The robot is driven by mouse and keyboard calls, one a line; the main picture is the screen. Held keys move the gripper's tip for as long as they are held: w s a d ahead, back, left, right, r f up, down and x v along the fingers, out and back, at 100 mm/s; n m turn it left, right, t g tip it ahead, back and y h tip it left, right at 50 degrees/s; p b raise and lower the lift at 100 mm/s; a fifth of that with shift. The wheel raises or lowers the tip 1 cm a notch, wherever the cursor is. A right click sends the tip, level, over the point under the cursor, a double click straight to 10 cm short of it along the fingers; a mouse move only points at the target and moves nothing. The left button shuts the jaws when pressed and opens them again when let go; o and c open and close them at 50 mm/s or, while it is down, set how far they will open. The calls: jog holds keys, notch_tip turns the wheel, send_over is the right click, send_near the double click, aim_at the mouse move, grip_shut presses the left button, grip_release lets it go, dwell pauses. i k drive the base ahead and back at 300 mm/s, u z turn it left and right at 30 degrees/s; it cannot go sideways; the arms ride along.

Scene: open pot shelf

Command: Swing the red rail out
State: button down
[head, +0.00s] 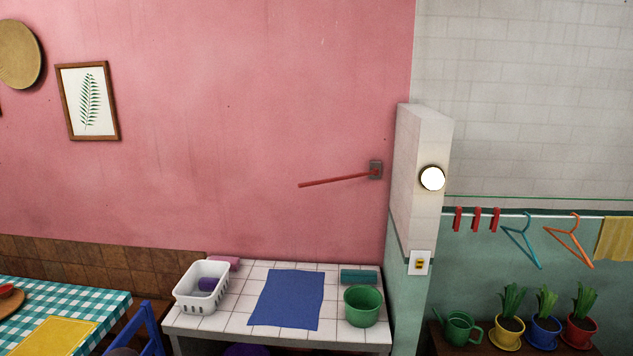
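The red rail (335,180) is a thin bar on the pink wall, above the white tiled table. My gripper is not in view.
Below the rail, the white tiled table (235,318) holds a white basket (202,287), a blue cloth (287,299), a green bucket (362,306) and a teal roll (359,276). A white wall pillar (416,180) with a round lamp (432,179) juts out right of the bracket.

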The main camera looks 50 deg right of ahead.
aim_at(375, 171)
jog(key=z, duration=0.4)
jog(key=i, duration=0.6)
jog(key=z, duration=0.8)
jog(key=i, duration=0.55)
jog(key=z, duration=0.2)
